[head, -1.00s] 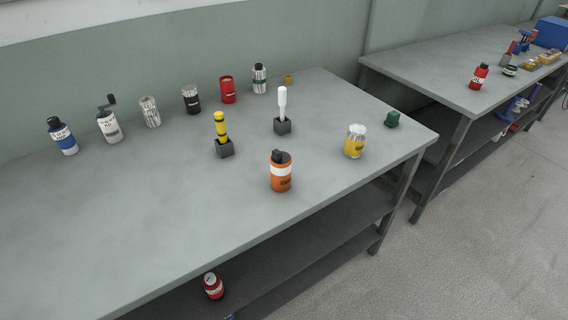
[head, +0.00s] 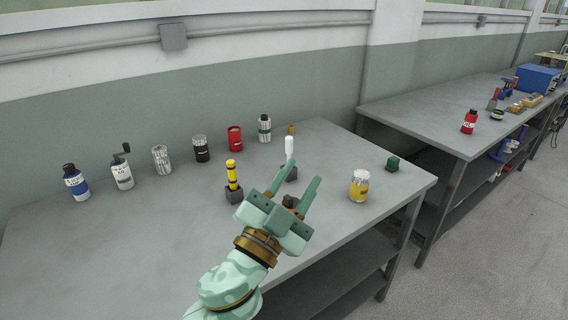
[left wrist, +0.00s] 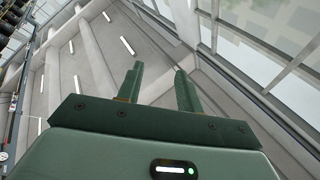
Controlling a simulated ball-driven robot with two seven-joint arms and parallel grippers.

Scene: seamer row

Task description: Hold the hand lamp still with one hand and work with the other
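A yellow, black-banded stick (head: 232,175), possibly the hand lamp, stands upright in a dark block (head: 234,196) on the near bench. A white stick (head: 289,147) stands in a second dark block (head: 290,173); I cannot tell for certain which is the lamp. My left gripper (head: 298,176) is open and empty in front of them in the head view. In the left wrist view its fingers (left wrist: 159,70) are apart with nothing between them, against ceiling and windows. My right gripper is not in view.
A row of cans and bottles, including a blue-white bottle (head: 76,183) and a red can (head: 235,138), lines the back of the bench (head: 120,245). A yellow jar (head: 359,186) and a green block (head: 393,163) stand at right. The bench's left front is clear.

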